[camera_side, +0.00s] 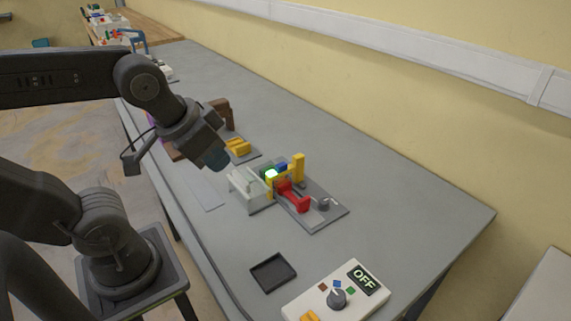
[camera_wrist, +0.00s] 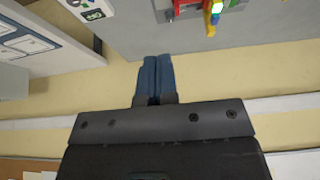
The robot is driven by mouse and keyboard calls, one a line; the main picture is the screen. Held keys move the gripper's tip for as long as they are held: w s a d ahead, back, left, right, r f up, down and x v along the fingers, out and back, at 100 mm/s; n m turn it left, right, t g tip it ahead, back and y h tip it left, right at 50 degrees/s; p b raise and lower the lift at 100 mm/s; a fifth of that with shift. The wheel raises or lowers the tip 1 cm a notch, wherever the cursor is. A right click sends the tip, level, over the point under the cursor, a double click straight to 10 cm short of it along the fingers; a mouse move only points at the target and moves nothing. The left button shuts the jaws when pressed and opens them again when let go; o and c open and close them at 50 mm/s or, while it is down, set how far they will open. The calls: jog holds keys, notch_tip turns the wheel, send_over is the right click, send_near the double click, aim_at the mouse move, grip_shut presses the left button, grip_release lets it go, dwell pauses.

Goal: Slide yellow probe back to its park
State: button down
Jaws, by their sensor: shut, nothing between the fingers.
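A yellow upright piece (camera_side: 299,168), which looks like the yellow probe, stands on a grey socket plate (camera_side: 326,213) in the side view. A red piece (camera_side: 290,194), a blue piece (camera_side: 281,167) and a green piece stand close around it and partly hide its lower part. In the wrist view a yellow end (camera_wrist: 212,29) shows at the top, by blue and red parts. My gripper (camera_side: 218,163) is above the table, left of the plate and apart from it. Its blue fingers (camera_wrist: 155,58) are shut and empty.
A clear box (camera_side: 247,190) stands at the plate's left. Another yellow piece (camera_side: 238,146) sits on a small grey base behind. A black tray (camera_side: 272,272) and a white control box (camera_side: 338,295) reading OFF are in front. The table's right side is clear.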

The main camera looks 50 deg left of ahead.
jog(key=c, duration=1.7)
grip_release()
jog(key=shift+o, duration=0.5)
jog(key=shift+w+a+r, duration=0.1)
jog(key=shift+w+r, duration=0.1)
jog(key=shift+w, duration=0.15)
jog(key=o, duration=0.5)
jog(key=shift+g, duration=0.7)
jog(key=w, duration=0.2)
jog(key=w+a+r, duration=0.1)
jog(key=w, duration=0.1)
jog(key=w+r, duration=0.1)
jog(key=w, duration=0.1)
jog(key=shift+w+a, duration=0.3)
jog(key=shift+a, duration=0.1)
jog(key=shift+c, duration=0.2)
jog(key=shift+o, duration=0.9)
jog(key=w+a+f+g, duration=0.1)
jog(key=w+a, duration=0.2)
jog(key=w, duration=0.6)
jog(key=shift+a+g, duration=0.25)
jog(key=shift+g, duration=0.05)
jog(key=g, duration=0.3)
send_near(298, 155)
notch_tip(298, 155, down, 12)
jog(key=shift+s+d+f, duration=0.15)
